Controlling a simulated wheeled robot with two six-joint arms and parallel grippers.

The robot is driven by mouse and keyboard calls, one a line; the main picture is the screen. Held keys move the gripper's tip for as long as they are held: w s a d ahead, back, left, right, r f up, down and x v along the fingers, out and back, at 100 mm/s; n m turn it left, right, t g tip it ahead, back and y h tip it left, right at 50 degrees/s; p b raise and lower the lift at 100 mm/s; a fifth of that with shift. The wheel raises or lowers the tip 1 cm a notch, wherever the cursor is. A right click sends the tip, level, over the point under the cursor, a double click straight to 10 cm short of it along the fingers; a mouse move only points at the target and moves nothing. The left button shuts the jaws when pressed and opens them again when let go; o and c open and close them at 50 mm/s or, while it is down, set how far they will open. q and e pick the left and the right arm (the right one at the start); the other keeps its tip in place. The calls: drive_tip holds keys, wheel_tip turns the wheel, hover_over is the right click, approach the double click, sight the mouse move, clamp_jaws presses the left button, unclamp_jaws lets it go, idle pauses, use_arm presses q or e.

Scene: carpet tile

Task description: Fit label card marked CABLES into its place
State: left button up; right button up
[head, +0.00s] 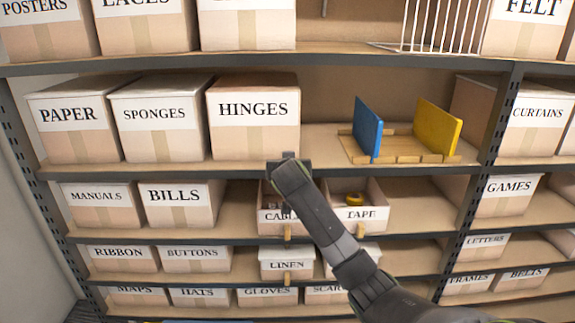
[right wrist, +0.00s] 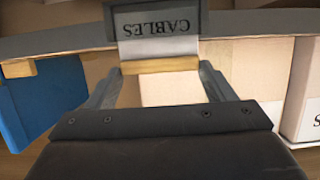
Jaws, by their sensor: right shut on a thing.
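The white CABLES card (right wrist: 160,46) shows upside down in the right wrist view, with a wooden strip (right wrist: 160,66) along its edge. My right gripper (right wrist: 158,75) is shut on the card by this strip. The card's lettered part lies within a dark holder frame (right wrist: 112,28); how deep it sits I cannot tell. My left gripper is not in view.
An open TAPE bin (head: 376,190) stands close on the right. The shelf edge (head: 225,170) runs just above the bins. HINGES box (head: 253,135) and blue (head: 367,127) and yellow (head: 438,128) panels stand above it. The shelf right of the TAPE bin (head: 420,205) is clear.

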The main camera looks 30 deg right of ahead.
drive_tip(key=shift+f, duration=0.35)
idle(0.3)
drive_tip(key=o, duration=1.1)
